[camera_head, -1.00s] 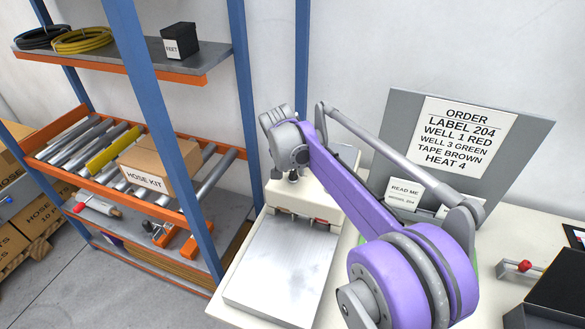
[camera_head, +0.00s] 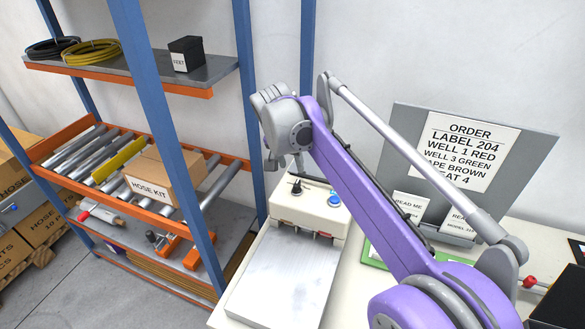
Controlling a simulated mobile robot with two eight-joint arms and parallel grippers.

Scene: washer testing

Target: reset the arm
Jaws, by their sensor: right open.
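My right arm, purple and grey, reaches up from the lower right of the head view. Its gripper (camera_head: 284,164) is open and empty at the far end of the arm, in front of the wall. It hangs above the back of the white machine (camera_head: 310,212), apart from it as far as I can tell. The machine has a black knob (camera_head: 296,187), a blue button (camera_head: 334,200) and a flat metal plate (camera_head: 278,279) in front. My left gripper is not in view.
An order board (camera_head: 540,150) stands at the back right of the table (camera_head: 348,300). A green-edged tray (camera_head: 372,255) lies partly behind my arm. A blue-framed shelf (camera_head: 150,90) at left holds hoses, rollers and a HOSE KIT box (camera_head: 160,178). A dark box (camera_head: 560,300) sits at the lower right.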

